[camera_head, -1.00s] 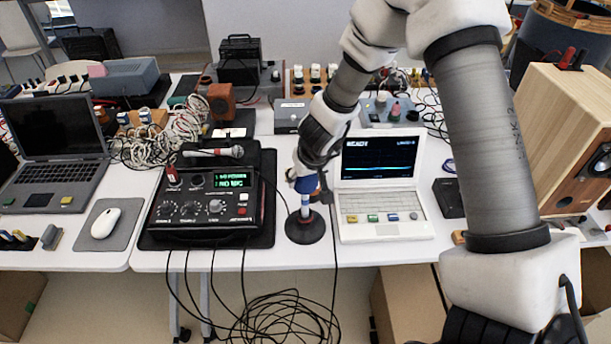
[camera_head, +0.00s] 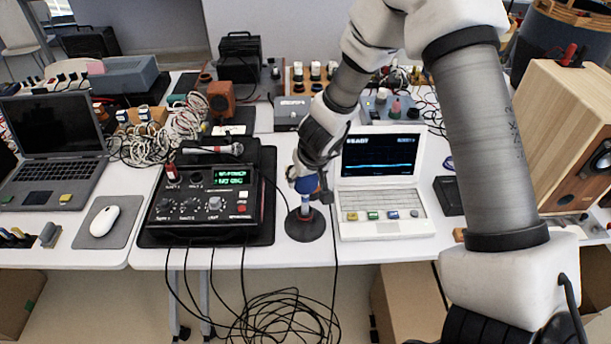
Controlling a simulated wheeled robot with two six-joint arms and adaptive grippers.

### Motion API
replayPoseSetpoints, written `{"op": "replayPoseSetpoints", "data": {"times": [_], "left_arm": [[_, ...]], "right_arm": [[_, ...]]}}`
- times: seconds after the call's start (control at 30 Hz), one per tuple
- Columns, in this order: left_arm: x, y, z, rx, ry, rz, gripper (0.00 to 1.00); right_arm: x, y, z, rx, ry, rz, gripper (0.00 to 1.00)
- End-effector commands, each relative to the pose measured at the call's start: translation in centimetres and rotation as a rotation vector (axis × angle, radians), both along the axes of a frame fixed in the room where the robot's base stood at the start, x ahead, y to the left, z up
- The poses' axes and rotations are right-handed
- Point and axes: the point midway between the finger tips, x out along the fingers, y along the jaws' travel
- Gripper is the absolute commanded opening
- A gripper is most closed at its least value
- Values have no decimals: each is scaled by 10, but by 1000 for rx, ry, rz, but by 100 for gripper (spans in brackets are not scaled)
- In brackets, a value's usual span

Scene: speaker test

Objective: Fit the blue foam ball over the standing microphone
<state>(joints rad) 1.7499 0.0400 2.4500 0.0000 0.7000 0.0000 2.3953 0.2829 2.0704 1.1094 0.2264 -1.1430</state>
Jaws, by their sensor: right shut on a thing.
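The blue foam ball (camera_head: 308,184) is in my right gripper (camera_head: 303,179), which is shut on it. The gripper's fingers and wrist hide part of the ball. The standing microphone (camera_head: 306,202) rises straight below the ball from a round dark base (camera_head: 305,228) on the white table. The ball is at the top of the microphone, and the microphone's head is hidden. I cannot tell how far the ball is over it. My left gripper is out of view.
A black mixer box (camera_head: 205,205) with a lit green display and a lying microphone (camera_head: 213,150) stand to the left. A white laptop (camera_head: 385,190) is close on the right. A wooden speaker (camera_head: 560,140) is at far right. Cables hang off the front edge.

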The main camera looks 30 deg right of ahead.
Motion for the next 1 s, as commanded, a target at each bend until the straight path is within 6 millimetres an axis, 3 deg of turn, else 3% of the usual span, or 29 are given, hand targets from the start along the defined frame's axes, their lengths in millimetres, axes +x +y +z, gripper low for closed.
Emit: {"op": "replayPoseSetpoints", "data": {"times": [0.03,0.1,0.5,1.0], "left_arm": [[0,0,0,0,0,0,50],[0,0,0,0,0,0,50],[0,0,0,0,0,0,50],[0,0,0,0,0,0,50]], "right_arm": [[0,0,0,0,0,0,71],[0,0,0,0,0,0,90],[-2,0,6,0,-2,-1,90],[-39,9,99,0,-5,-2,90]]}}
